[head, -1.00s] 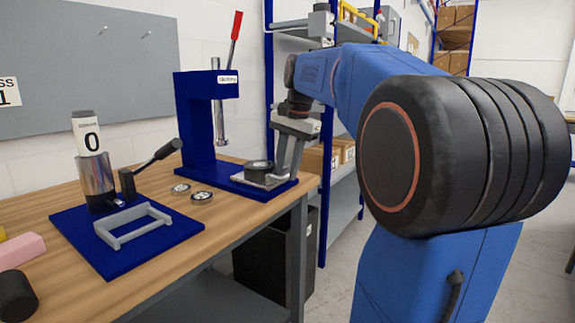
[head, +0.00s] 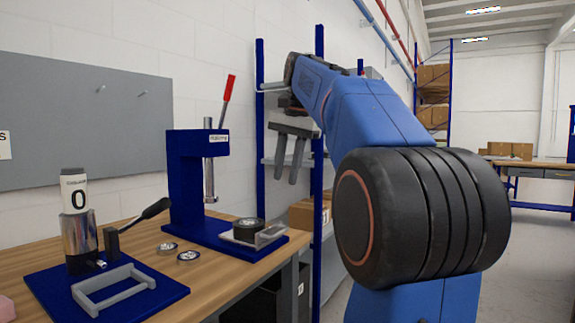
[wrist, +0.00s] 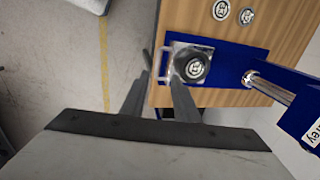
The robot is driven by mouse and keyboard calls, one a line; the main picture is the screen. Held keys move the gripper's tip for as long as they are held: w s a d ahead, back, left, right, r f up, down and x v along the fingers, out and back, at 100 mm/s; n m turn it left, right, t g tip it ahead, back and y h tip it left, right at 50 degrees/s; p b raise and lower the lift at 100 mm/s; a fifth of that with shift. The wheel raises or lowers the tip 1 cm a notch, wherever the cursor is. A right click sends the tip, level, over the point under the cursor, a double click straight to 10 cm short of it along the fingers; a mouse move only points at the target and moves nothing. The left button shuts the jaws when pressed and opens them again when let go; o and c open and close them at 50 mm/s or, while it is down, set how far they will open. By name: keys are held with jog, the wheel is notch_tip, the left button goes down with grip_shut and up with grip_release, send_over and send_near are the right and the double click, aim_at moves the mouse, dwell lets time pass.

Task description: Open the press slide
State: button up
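The blue press (head: 185,180) with a red-tipped lever stands on the bench. Its slide, a light grey plate with a handle (head: 270,236), sits at the right end of the blue base, to the right of the upright metal ram (head: 210,182). A black round piece (head: 249,231) rests on the slide. The wrist view also shows the slide's handle (wrist: 163,64) and the black piece (wrist: 192,67). My gripper (head: 286,181) is above the slide, apart from it, with a gap between its fingers and nothing held. Its fingers also show in the wrist view (wrist: 160,84).
A second blue base (head: 150,300) at left carries a metal cylinder showing 0, a black lever and a grey frame (head: 112,288). Two small discs (head: 188,256) lie between the bases. Shelving (head: 261,120) stands behind my arm. Floor is open on the right.

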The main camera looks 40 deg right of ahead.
jog(key=shift+s+r, duration=0.15)
jog(key=shift+r, duration=0.75)
jog(key=s+a+f+n+t, duration=0.1)
jog(key=s+a+f+n, duration=0.3)
jog(key=f, duration=0.9)
jog(key=s+a+f+n+t, duration=0.1)
jog(key=s+a+f+n, duration=0.4)
jog(key=f, duration=0.9)
jog(key=s+a+f+n, duration=0.5)
jog(key=s+a+f, duration=0.5)
jog(key=f, duration=0.3)
jog(key=shift+s+f+t+h, duration=0.25)
jog(key=shift+f+t+h, duration=0.1)
jog(key=shift+t+h, duration=0.05)
